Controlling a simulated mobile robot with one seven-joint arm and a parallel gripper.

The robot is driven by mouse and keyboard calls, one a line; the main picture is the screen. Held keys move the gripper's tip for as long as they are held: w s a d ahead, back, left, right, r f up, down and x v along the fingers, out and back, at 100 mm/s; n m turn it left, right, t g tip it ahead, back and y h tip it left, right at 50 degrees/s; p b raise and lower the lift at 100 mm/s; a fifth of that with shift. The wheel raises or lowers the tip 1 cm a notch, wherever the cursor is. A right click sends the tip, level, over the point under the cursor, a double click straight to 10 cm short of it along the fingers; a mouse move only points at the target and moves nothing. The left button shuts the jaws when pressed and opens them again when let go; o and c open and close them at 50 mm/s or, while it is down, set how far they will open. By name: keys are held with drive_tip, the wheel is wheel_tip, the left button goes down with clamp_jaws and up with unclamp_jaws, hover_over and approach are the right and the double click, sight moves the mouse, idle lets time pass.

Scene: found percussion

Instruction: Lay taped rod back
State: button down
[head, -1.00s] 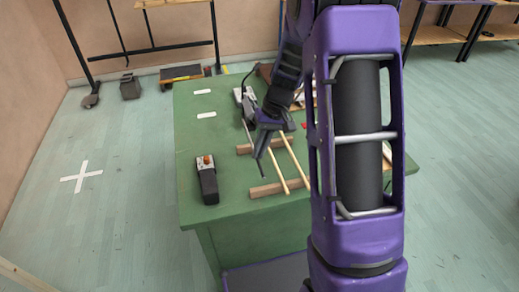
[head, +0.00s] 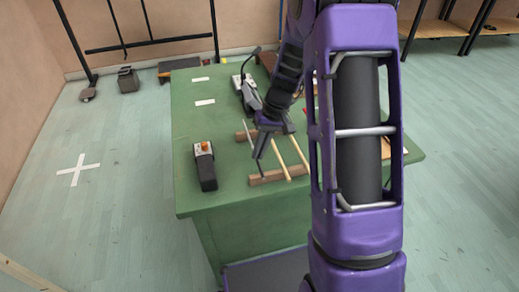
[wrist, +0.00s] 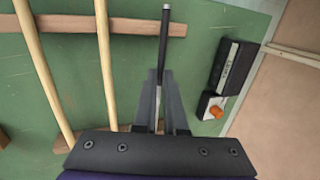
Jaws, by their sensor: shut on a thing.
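The taped rod, thin grey metal with a black-wrapped end (wrist: 165,38), is clamped between the two fingers of my gripper (wrist: 163,88). In the head view my gripper (head: 259,153) is left of two pale wooden sticks, and the rod's grey part (head: 246,130) shows behind it. The black end crosses over the front wooden rail (wrist: 135,27) near its end, roughly parallel to the sticks. I cannot tell whether the rod touches the rail. The front rail (head: 272,177) and part of the back rail (head: 241,137) also show in the head view.
The pale sticks (head: 280,158) (head: 297,152) lie across both rails on the green table (head: 225,195). A black box with an orange button (head: 205,167) stands to the left. Dark equipment (head: 249,95) stands behind. Table is clear between the box and rails.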

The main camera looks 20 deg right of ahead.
drive_tip(key=shift+f, duration=0.3)
idle(0.4)
drive_tip(key=c, duration=0.9)
unclamp_jaws()
drive_tip(key=s+p+v, duration=0.1)
drive_tip(key=p+v, duration=0.1)
drive_tip(key=v, duration=1.5)
drive_tip(key=shift+w+r, duration=0.25)
drive_tip(key=shift+w, duration=0.25)
